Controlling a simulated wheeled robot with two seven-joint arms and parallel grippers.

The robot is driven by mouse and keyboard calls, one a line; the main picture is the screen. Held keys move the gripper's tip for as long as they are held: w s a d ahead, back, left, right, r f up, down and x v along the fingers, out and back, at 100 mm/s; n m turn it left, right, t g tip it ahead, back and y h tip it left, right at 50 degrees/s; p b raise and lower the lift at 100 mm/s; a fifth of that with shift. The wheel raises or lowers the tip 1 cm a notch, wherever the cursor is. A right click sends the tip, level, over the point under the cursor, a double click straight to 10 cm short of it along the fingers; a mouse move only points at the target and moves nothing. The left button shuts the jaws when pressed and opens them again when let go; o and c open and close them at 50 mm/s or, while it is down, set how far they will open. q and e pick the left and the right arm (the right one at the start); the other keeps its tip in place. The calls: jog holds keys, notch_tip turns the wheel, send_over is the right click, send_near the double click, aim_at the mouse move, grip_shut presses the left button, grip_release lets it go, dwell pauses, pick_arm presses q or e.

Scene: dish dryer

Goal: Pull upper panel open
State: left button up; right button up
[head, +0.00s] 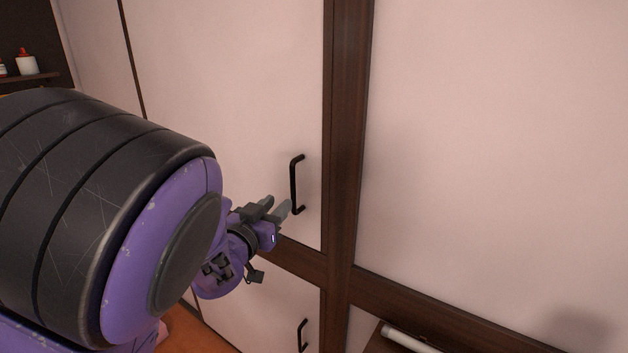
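The upper panel (225,90) is a pale cabinet door in a dark brown frame, and it looks shut. Its black bar handle (294,184) stands upright near the door's right edge. My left gripper (279,204) is just left of the handle's lower end. Its two grey fingers show a gap between them, with nothing visible in it. The handle is outside the fingers; whether a fingertip touches it I cannot tell. My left arm hides the door's lower left part. My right gripper is not in view.
A lower door (255,305) with its own black handle (301,335) is below the brown crossbar. A wide pale panel (500,130) fills the right side. A white bar (408,341) shows at the bottom. A shelf with small containers (27,65) is at upper left.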

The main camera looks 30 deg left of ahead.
aim_at(292, 191)
pick_arm(q)
jog(key=w, duration=0.2)
jog(key=w+p, duration=0.1)
jog(key=w, duration=0.2)
jog(key=w+a+p, duration=0.1)
jog(key=w, duration=0.1)
jog(key=shift+w, duration=0.25)
jog(key=shift+w+f, duration=0.1)
jog(key=shift+w, duration=0.55)
grip_shut()
